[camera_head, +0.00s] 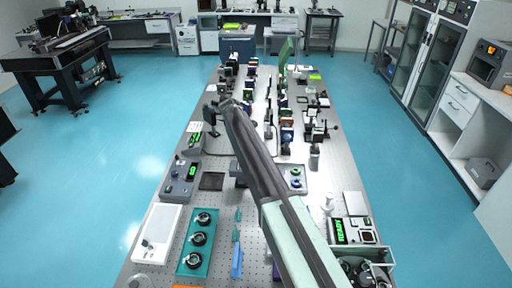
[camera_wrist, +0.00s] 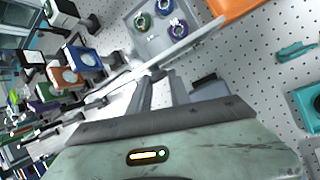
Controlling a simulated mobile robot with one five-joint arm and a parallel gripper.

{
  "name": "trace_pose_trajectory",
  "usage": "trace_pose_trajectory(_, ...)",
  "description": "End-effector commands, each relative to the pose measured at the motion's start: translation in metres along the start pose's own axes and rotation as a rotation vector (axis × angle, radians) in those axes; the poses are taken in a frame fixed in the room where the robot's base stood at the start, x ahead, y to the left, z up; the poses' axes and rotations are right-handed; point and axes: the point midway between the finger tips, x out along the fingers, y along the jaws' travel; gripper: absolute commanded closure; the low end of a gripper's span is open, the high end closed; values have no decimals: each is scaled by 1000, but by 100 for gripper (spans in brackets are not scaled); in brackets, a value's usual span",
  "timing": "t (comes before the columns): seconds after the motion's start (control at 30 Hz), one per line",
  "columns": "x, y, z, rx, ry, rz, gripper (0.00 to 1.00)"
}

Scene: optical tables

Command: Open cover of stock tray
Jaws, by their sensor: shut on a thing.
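The stock tray (camera_wrist: 152,42) is a shallow grey tray holding green, blue and purple rings, at the top middle of the wrist view. In the head view the tray (camera_head: 303,189) shows partly, right of my arm. A thin pale strip, seemingly the cover (camera_wrist: 205,36) seen nearly edge-on, runs along the tray's near side and slants up to the right. My gripper (camera_wrist: 155,78) is shut at this strip, beside the tray, seemingly on the cover's edge. The rings are in plain view. My arm hides the gripper in the head view.
Optical mounts (camera_head: 287,132) crowd the far half of the perforated table. A teal tray with black knobs (camera_head: 198,240) and a white tray (camera_head: 156,232) stand front left. A READY unit (camera_head: 352,232) is front right. An orange object (camera_wrist: 236,8) lies near the tray.

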Motion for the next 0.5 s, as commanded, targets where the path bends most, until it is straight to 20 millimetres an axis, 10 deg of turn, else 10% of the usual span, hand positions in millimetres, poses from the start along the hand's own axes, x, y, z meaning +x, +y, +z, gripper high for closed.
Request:
trace_pose_trajectory(0.2,0,-7,3,1,-6,-20,100)
trace_pose_trajectory(0.23,0,-7,3,0,-6,-20,74)
trace_pose_trajectory(0.3,0,-6,3,0,-5,-19,54)
trace_pose_trajectory(0.5,0,-4,2,0,-6,-15,54)
